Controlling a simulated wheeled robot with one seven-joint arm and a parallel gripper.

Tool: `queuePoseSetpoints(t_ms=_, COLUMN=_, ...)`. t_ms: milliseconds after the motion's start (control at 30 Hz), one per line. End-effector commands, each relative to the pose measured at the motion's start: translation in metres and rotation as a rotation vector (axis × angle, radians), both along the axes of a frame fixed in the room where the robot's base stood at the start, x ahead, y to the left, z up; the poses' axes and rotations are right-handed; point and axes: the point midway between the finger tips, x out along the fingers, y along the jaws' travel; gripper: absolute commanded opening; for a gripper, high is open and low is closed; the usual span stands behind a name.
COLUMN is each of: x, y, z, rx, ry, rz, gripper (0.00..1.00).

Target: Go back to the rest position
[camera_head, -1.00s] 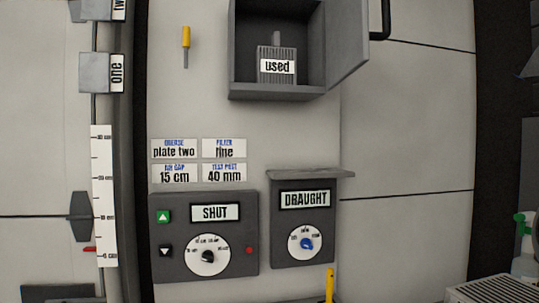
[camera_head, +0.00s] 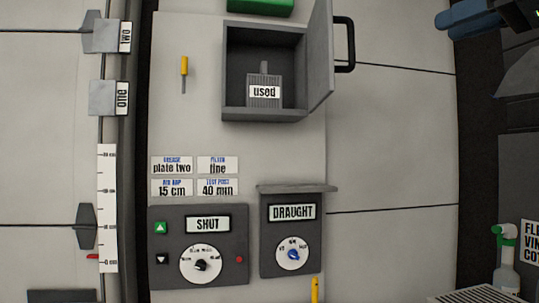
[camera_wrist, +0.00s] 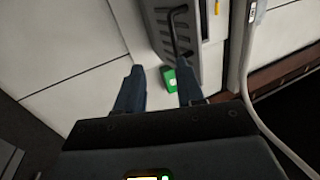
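My gripper (camera_head: 455,20) shows at the top right edge of the head view, its blue fingers pointing left. In the wrist view my gripper (camera_wrist: 160,72) has its two blue fingers spread apart, with nothing held between them. A green box (camera_wrist: 170,80) shows in the gap, beyond the fingertips and apart from them. The green box (camera_head: 258,6) is also at the top edge of the head view, well left of my gripper.
A grey cabinet (camera_head: 238,112) on the wall has its door (camera_head: 320,55) open, with a black handle; a filter labelled "used" (camera_head: 264,92) stands inside. Below are the SHUT panel (camera_head: 170,220) and DRAUGHT panel (camera_head: 290,230). A spray bottle (camera_head: 507,270) stands lower right.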

Motion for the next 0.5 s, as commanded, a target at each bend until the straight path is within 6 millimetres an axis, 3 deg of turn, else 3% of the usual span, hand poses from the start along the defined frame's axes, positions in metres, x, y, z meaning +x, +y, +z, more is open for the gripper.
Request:
queuePoseSetpoints(t_ms=267, x=0.035, y=-0.005, z=-0.063, rx=0.07, ry=0.038, rz=-0.048, gripper=0.38)
queuePoseSetpoints(t_ms=367, x=0.05, y=-0.006, z=-0.1, rx=0.103, ry=0.059, rz=-0.076, gripper=0.38)
queuePoseSetpoints(t_ms=500, x=0.069, y=-0.007, z=-0.167, rx=0.153, ry=0.09, rz=-0.131, gripper=0.38)
